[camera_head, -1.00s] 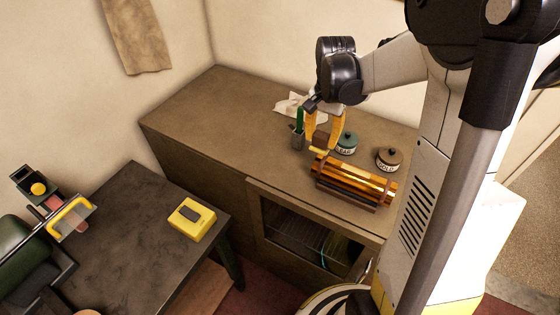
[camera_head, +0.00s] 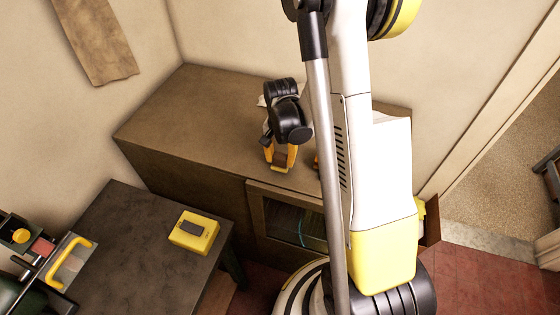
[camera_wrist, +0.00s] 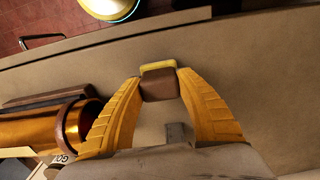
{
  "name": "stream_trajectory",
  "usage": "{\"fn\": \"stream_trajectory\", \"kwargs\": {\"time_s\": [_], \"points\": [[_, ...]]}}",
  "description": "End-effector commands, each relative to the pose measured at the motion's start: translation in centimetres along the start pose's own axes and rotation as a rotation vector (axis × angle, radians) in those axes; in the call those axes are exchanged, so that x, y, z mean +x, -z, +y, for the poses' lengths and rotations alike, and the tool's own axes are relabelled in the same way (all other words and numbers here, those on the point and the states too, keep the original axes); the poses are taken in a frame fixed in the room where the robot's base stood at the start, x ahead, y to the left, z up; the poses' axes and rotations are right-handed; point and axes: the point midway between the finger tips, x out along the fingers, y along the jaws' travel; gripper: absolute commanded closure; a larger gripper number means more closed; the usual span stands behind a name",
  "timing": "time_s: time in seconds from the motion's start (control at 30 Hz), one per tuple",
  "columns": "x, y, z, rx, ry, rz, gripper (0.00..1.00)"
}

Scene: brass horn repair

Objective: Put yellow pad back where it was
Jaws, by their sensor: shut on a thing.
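The yellow pad (camera_wrist: 159,66) shows in the wrist view as a small block with a yellow strip and a brown face. My gripper (camera_wrist: 160,88) is shut on it, with a ribbed yellow finger on each side. In the head view my gripper (camera_head: 280,164) is over the cabinet top, towards its front edge, pointing down. The pad's brown face (camera_head: 279,167) shows small between the fingers there. I cannot tell whether the pad touches the cabinet top.
The brass cylinder piece (camera_wrist: 35,130) lies beside my gripper on the cabinet top (camera_head: 200,115). My arm hides most of it in the head view. A yellow box with a grey panel (camera_head: 194,232) sits on the dark table (camera_head: 125,235). The cabinet's left top is clear.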

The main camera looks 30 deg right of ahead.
Motion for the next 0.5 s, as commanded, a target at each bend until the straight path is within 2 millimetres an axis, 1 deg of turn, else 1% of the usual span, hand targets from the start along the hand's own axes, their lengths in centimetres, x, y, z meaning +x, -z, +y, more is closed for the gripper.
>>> {"fn": "stream_trajectory", "kwargs": {"time_s": [0.03,0.1,0.37,0.5], "points": [[0.71,0.02,-0.01,0.000,0.000,0.000,0.92],[1.16,0.01,0.00,0.000,0.000,0.000,0.92],[1.21,-0.02,0.02,0.000,0.000,0.000,0.92],[1.63,-0.01,0.01,0.000,0.000,0.000,0.92]]}}
